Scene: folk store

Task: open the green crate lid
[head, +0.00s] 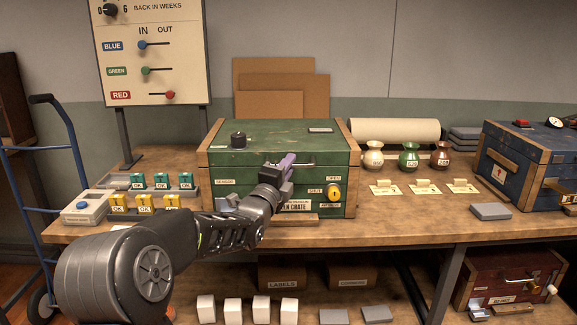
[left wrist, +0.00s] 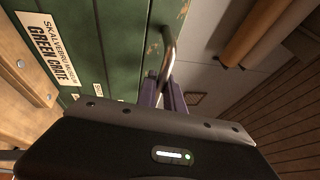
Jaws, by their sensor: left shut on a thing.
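The green crate (head: 250,140) stands on the workbench with its wooden corner posts, and its lid looks closed. A metal bar handle (head: 306,164) runs along the upper front of the crate. My left gripper (head: 287,162) is at the left part of this handle and shut on it. In the left wrist view the handle (left wrist: 168,48) comes out from between the purple fingers of my left gripper (left wrist: 163,90). The green crate front with its label (left wrist: 48,50) also shows there. A yellow knob (head: 333,192) sits on the crate front. My right gripper is not in view.
Small boxes marked OK (head: 137,181) are to the left, vases (head: 409,156) to the right, and a blue crate (head: 525,160) farther right. Cardboard sheets (head: 320,92) lean behind.

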